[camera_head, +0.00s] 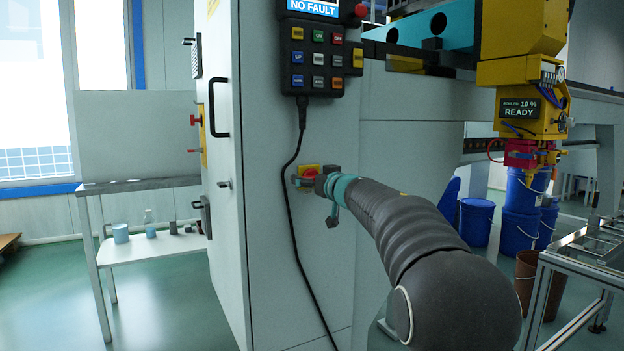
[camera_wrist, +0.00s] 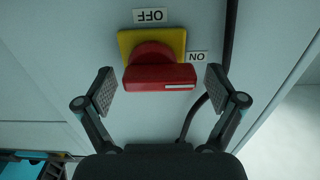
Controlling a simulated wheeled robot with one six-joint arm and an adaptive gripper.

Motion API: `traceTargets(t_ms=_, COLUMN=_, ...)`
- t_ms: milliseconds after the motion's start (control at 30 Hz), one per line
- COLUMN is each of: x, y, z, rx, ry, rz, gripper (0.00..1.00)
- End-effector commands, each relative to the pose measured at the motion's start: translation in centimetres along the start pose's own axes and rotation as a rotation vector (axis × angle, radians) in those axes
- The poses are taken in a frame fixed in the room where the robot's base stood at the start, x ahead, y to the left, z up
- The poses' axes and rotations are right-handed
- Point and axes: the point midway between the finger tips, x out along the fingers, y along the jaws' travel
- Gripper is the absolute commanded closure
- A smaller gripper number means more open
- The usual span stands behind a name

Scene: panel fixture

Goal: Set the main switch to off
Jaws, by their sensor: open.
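The main switch shows in the wrist view as a red handle (camera_wrist: 158,77) on a yellow plate (camera_wrist: 178,40). The handle lies crosswise, and its white mark is at the right end, below the ON label (camera_wrist: 197,57). The OFF label (camera_wrist: 150,15) is above the plate; both labels appear upside down. My gripper (camera_wrist: 160,90) is open, with one finger on each side of the handle and a gap at both ends. In the head view the yellow switch plate (camera_head: 307,169) is on the cabinet side, partly hidden by my gripper (camera_head: 315,186).
A black cable (camera_wrist: 222,75) hangs to the right of the switch in the wrist view. In the head view it runs down from the button pendant (camera_head: 319,62) on the grey cabinet (camera_head: 262,240). A side table (camera_head: 140,185) stands left; a metal frame (camera_head: 572,262) stands right.

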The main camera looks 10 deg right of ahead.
Motion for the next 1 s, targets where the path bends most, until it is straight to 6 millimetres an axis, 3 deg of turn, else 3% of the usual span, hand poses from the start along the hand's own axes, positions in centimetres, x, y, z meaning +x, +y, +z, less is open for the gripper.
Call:
traceTargets(t_ms=133, x=-0.02, y=-0.01, z=0.00, rx=0.000, ry=0.000, rz=0.000, gripper=0.06)
traceTargets(t_ms=167, x=-0.02, y=0.00, z=-0.01, rx=0.000, ry=0.000, rz=0.000, gripper=0.11)
traceTargets(t_ms=300, x=-0.03, y=0.00, z=-0.01, rx=0.000, ry=0.000, rz=0.000, gripper=0.46)
traceTargets(t_ms=400, x=-0.03, y=-0.02, z=-0.01, rx=0.000, ry=0.000, rz=0.000, gripper=0.66)
traceTargets(t_ms=767, x=-0.03, y=-0.06, z=-0.07, rx=-0.046, ry=0.000, rz=0.000, gripper=0.66)
traceTargets(t_ms=1000, x=-0.02, y=-0.11, z=-0.06, rx=-0.192, ry=-0.001, rz=0.000, gripper=0.66)
